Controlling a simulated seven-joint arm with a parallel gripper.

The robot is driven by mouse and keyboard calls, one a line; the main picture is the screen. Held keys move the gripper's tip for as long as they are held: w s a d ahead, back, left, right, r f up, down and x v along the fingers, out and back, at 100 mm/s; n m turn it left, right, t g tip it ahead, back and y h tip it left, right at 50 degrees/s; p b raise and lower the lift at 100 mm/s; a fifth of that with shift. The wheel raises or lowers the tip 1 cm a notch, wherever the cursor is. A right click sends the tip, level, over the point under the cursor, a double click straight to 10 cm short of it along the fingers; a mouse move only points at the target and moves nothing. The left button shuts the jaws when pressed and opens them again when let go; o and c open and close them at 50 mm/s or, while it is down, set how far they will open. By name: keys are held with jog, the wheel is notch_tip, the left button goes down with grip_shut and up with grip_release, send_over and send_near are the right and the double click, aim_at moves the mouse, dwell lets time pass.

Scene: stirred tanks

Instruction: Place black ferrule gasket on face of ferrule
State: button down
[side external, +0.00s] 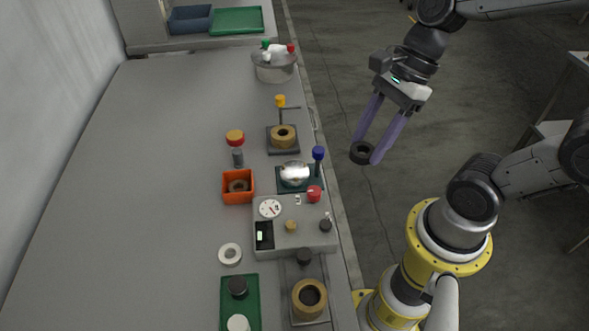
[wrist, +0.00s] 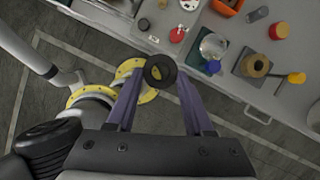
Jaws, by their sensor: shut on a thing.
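The black ferrule gasket (side external: 361,152) is a thick dark ring. My gripper (side external: 362,155) is shut on it between the tips of its two long purple fingers, off the bench's right edge and over the floor. In the wrist view the gasket (wrist: 160,71) sits between the fingertips with its hole showing. A tan ferrule-like ring (side external: 283,136) stands on a dark square plate (side external: 272,149) near the bench's right edge, and it also shows in the wrist view (wrist: 255,66). A similar tan ring (side external: 309,298) is on a plate at the near end. I cannot tell which is the task's ferrule.
An orange bin (side external: 238,201) holds a brownish ring. A grey gauge box (side external: 292,240), a silver dome (side external: 294,174) and a blue-topped post (side external: 318,160) stand nearby. A metal pot (side external: 273,70) is farther back. The bench's left side is clear.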

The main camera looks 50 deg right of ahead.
jog(key=shift+w+d+r+m, duration=0.15)
jog(key=shift+d+m, duration=0.15)
jog(key=shift+d, duration=0.15)
jog(key=shift+w+d+r+m, duration=0.1)
jog(key=shift+w+d+m, duration=0.05)
jog(key=shift+d+m, duration=0.2)
send_over(295, 171)
jog(key=s+d, duration=0.1)
notch_tip(295, 171, down, 9)
jog(key=shift+d+f, duration=0.15)
jog(key=shift+w+f, duration=0.2)
jog(key=shift+f, duration=1.55)
jog(key=shift+f, duration=0.15)
jog(key=shift+c, duration=1.4)
grip_release()
